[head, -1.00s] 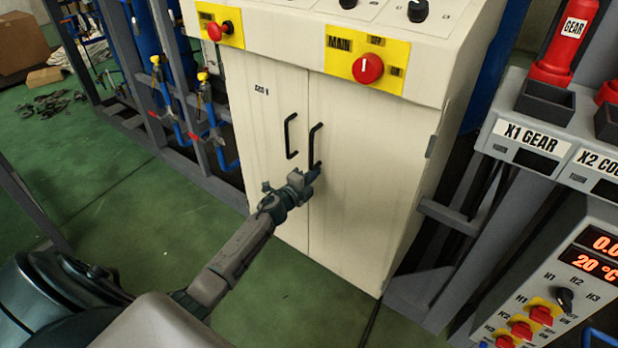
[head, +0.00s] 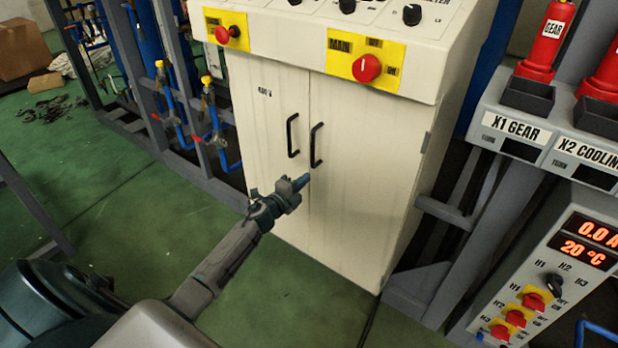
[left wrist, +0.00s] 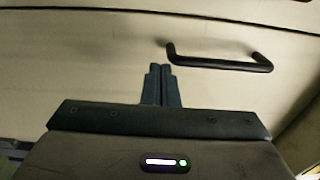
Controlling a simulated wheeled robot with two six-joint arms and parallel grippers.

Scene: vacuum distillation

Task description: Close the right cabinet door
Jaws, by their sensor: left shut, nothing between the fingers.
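The cream cabinet has a left door (head: 262,150) and a right door (head: 368,185). Both look flush with the cabinet front, with a thin seam between them. The right door's black bar handle (head: 314,146) is upright beside the seam, and the left door's handle (head: 291,136) is across from it. My left gripper (head: 304,181) is shut and empty, its tips just below the right handle near the seam. Whether it touches the door is unclear. The left wrist view shows its shut fingers (left wrist: 161,84) beside one black handle (left wrist: 220,63), not gripping it. My right gripper is not in view.
A red MAIN knob (head: 366,68) is above the right door. Pipes with yellow-topped valves (head: 207,82) stand left of the cabinet. A grey panel labelled X1 GEAR (head: 514,128) is at right. Green floor (head: 150,225) is open at front left.

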